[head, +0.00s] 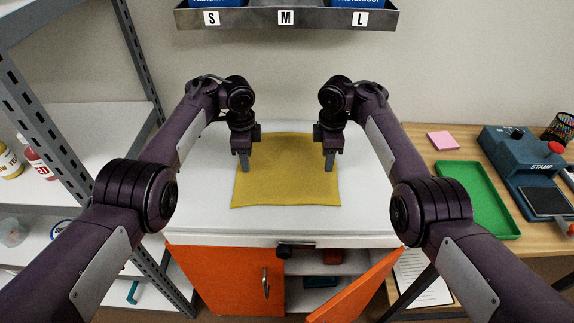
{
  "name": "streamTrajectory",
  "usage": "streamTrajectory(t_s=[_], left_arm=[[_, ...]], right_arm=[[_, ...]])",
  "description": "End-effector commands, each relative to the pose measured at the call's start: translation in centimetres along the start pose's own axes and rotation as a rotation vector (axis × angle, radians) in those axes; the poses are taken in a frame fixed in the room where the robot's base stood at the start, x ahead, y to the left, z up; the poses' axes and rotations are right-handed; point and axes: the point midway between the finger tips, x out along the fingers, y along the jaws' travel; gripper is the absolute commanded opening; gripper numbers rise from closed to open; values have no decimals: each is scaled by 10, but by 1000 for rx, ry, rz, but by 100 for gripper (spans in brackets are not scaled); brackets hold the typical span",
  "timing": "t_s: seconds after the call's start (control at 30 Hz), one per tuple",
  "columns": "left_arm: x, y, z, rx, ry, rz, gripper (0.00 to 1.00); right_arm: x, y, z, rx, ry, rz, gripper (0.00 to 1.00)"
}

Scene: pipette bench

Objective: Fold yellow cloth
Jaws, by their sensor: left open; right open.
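The yellow cloth (285,178) lies spread out on the white cabinet top (210,215). It looks flat, with a slightly wavy outline. My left gripper (243,166) points down over the cloth's left edge. My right gripper (329,166) points down over the cloth's right edge. Both are open, and no cloth shows between their fingers. I cannot tell whether the fingertips touch the cloth. The grippers and wrists hide parts of its left and right sides.
A grey shelf rack (60,140) stands at the left. A wooden desk at the right bears a green tray (478,168), a pink pad (443,140) and a blue stamp machine (515,150). An orange cabinet door (360,290) stands open below. A labelled rail (310,19) hangs above.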

Motion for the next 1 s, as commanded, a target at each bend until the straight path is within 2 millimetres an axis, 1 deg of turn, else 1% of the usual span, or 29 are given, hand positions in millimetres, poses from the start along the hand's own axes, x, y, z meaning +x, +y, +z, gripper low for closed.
streamTrajectory(t_s=[0.03, 0.13, 0.4, 0.53, 0.6, 0.73, 1.0], left_arm=[[4, 0, 0, -1, 0, -1, 42], [7, 0, 0, 0, 0, -2, 42], [8, 0, 0, 0, 1, -2, 42], [13, 0, 0, 0, 1, -2, 42], [10, 0, 0, -1, 1, -2, 42], [11, 0, 0, -1, 1, -1, 42], [11, 0, 0, -1, 1, 0, 24]], right_arm=[[4, 0, 0, 0, -1, -1, 42], [7, 0, 0, 1, -1, 0, 42], [8, 0, 0, 1, 0, 1, 42], [13, 0, 0, 1, 0, 1, 42], [11, 0, 0, 1, 0, 1, 42], [12, 0, 0, 1, 0, 0, 42], [13, 0, 0, 1, 0, -1, 24]])
